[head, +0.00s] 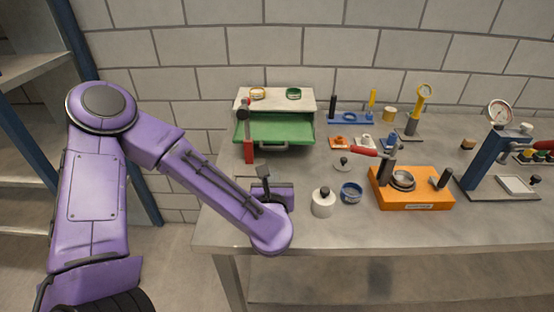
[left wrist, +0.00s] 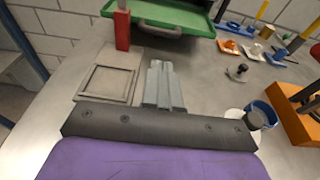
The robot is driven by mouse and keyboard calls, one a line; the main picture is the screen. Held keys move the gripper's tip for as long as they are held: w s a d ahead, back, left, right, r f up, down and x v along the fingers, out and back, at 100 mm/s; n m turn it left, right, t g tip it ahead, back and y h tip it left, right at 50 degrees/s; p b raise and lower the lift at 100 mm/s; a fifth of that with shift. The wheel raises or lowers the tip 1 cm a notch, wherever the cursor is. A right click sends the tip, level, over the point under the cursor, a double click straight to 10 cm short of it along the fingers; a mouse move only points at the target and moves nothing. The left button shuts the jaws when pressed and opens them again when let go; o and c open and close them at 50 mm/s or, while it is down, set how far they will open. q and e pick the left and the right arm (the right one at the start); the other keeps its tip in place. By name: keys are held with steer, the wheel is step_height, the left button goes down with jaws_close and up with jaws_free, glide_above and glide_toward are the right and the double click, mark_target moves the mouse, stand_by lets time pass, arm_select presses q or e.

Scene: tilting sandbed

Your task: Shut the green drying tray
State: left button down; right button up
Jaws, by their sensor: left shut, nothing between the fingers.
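The green drying tray (head: 274,128) sticks out of the front of a pale cabinet (head: 306,103) at the back left of the table, so it stands open. Its grey handle (head: 287,147) is on its front edge. In the left wrist view the tray (left wrist: 180,15) is at the top, with its handle (left wrist: 160,28) facing me. My left gripper (head: 262,173) is shut and empty, in front of the tray and apart from it. Its closed fingers (left wrist: 163,85) point toward the handle in the left wrist view. My right gripper is in neither view.
A red post (head: 249,151) stands close at the tray's left front. A square frame (left wrist: 108,82) lies flat left of my fingers.

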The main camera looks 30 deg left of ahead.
mark_target(274, 149)
arm_select(q)
steer(key=p+x, duration=0.5)
steer(key=x, duration=0.8)
steer(key=shift+w, duration=0.25)
steer(key=shift+w+a+f, duration=0.1)
steer(key=shift+w+a, duration=0.15)
